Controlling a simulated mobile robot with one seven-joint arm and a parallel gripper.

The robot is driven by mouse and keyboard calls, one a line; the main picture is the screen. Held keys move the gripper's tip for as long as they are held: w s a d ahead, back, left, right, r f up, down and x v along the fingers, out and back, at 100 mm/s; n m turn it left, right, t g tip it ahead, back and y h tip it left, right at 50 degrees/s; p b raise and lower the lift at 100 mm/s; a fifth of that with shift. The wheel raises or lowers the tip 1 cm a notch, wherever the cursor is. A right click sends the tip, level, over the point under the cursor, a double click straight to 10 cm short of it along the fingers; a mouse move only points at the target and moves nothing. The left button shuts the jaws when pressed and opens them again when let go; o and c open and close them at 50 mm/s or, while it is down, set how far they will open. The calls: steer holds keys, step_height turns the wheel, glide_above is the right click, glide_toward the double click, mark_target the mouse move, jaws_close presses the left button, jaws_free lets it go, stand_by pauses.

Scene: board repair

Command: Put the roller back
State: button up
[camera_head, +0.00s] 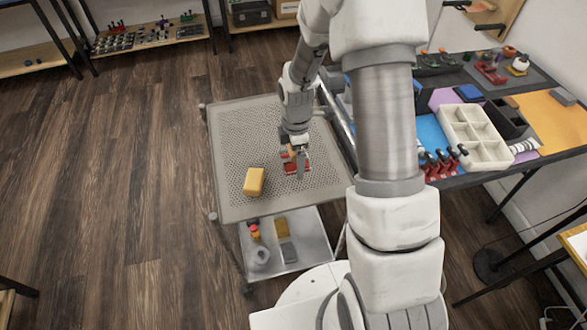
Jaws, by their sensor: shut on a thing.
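My gripper (299,168) points down over the perforated top of a grey cart (232,135), right of the middle of that top. It is shut on a small red thing (288,167) that is partly hidden by the fingers. I cannot tell from this view whether the red thing is the roller, or whether it touches the cart top. No other thing in view can be clearly made out as a roller.
A yellow-orange block (254,182) lies on the cart top, left of my gripper. The cart's lower shelf (305,246) holds several small items. A crowded workbench with a white compartment tray (492,155) and red clamps (440,164) stands to the right. The floor at left is clear.

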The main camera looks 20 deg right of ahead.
mark_target(294, 176)
steer(key=shift+w+a+f, duration=0.1)
steer(key=shift+a+f, duration=0.2)
steer(key=shift+f, duration=0.05)
steer(key=shift+f+b, duration=0.3)
steer(key=shift+f, duration=1.5)
steer(key=shift+f, duration=0.15)
